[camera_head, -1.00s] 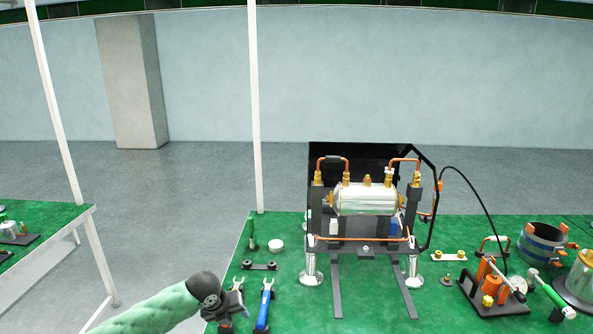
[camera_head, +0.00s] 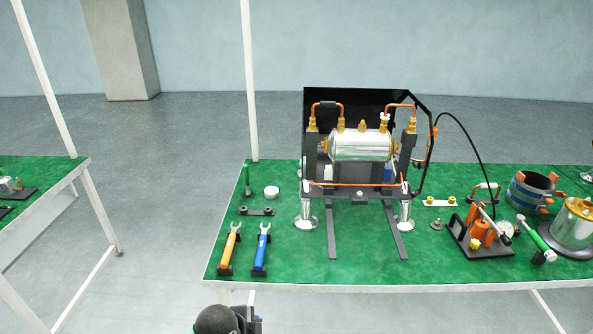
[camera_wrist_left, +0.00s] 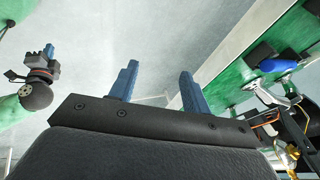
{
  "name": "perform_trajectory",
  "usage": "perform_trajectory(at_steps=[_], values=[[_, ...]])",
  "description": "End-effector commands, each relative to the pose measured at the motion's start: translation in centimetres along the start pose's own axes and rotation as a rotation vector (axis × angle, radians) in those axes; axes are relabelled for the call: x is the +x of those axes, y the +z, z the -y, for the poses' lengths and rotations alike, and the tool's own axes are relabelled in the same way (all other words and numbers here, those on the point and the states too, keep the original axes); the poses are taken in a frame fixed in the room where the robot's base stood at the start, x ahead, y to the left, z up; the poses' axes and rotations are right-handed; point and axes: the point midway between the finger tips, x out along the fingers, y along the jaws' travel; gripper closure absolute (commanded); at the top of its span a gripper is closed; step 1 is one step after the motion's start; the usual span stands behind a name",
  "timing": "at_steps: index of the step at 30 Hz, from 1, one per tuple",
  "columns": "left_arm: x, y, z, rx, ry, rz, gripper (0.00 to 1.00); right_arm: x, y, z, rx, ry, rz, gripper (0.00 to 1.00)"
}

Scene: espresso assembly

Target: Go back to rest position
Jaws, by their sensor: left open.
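My left gripper (camera_head: 250,312) is at the bottom edge of the head view, in front of the table. A black ball joint shows beside it and most of the arm is cut off. In the left wrist view its two blue fingers (camera_wrist_left: 157,88) stand apart with nothing between them. Another green arm with a gripper (camera_wrist_left: 48,52) shows at the left of the wrist view, apparently my right one; its finger gap is unclear. The right arm does not show in the head view.
On the green table (camera_head: 290,270) lie an orange-handled tool (camera_head: 230,247) and a blue-handled tool (camera_head: 262,247). The espresso machine frame (camera_head: 361,146) stands behind. An orange pump (camera_head: 482,232) and a silver pot (camera_head: 573,228) stand at the right.

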Motion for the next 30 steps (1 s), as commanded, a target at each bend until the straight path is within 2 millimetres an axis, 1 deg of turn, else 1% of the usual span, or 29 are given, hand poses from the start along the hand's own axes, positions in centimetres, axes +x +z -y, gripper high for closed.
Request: perform_trajectory(at_steps=[1, 8, 15, 21, 30], values=[[-0.3, 0.2, -1.3, -0.078, 0.003, 0.006, 0.52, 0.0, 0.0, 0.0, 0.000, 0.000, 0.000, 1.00], [-2.3, 2.3, -5.9, -0.461, -0.008, 0.065, 0.52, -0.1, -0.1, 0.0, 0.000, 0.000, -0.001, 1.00], [-4.8, 5.3, -11.0, -0.853, -0.033, 0.158, 0.52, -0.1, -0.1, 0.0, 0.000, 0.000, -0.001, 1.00], [-6.4, 7.2, -13.7, -1.055, -0.057, 0.220, 0.52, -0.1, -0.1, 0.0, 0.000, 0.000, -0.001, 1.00], [-8.2, 9.0, -16.6, -1.246, -0.086, 0.289, 0.52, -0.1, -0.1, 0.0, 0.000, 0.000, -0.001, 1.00]])
